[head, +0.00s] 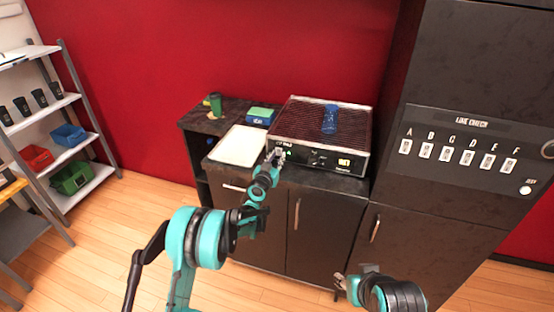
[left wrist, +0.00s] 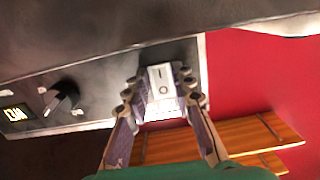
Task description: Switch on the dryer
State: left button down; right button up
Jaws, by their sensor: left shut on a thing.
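The dryer (head: 318,150) is a black unit with a dark red ribbed top, standing on the dark cabinet. My left gripper (head: 276,156) is at the left end of that panel. In the left wrist view, its two fingers (left wrist: 162,92) are closed around a light rocker switch (left wrist: 162,78) marked I and O. A black knob (left wrist: 62,97) and a lit display (left wrist: 16,114) are beside it. My right gripper (head: 355,275) is low at the right, empty, its fingers apart.
A translucent blue cup (head: 330,119) stands on the dryer's top. A pale tray (head: 238,146), a blue and green box (head: 260,115) and a green cup (head: 215,104) are to its left. A tall black cabinet (head: 450,80) stands close on the right. Shelves (head: 85,140) are at the far left.

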pick_arm(q)
jog(key=c, duration=1.3)
grip_release()
jog(key=v, duration=1.2)
